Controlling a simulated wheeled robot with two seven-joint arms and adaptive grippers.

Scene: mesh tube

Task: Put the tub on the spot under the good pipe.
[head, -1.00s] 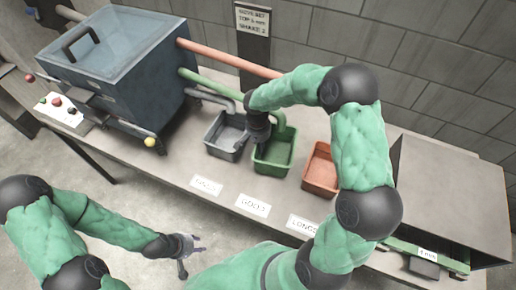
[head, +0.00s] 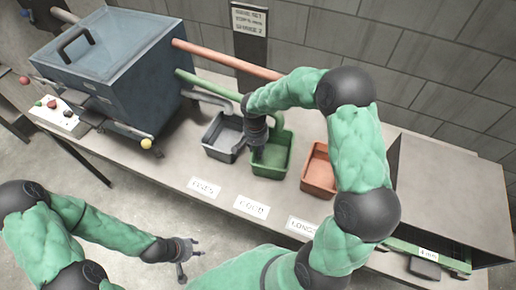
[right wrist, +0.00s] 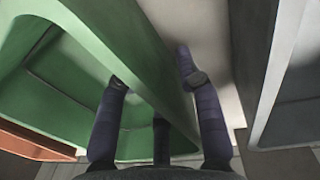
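The green tub (head: 272,160) stands on the table in the head view, behind the label reading GOOD (head: 251,207). The green pipe (head: 210,84) runs behind my right arm, and a green bend (head: 277,121) comes down over this tub. My right gripper (right wrist: 158,82) is at the tub's left side. In the right wrist view its fingers straddle the green wall (right wrist: 130,45), spread apart with some inside and one outside. Contact with the wall is unclear. My left gripper (head: 195,248) is open and empty in front of the table.
A grey tub (head: 212,150) stands close on the left and an orange tub (head: 318,178) on the right. A blue lidded box (head: 110,65) is at the left, a grey open-fronted housing (head: 450,180) at the right. The table front (head: 150,165) by the labels is clear.

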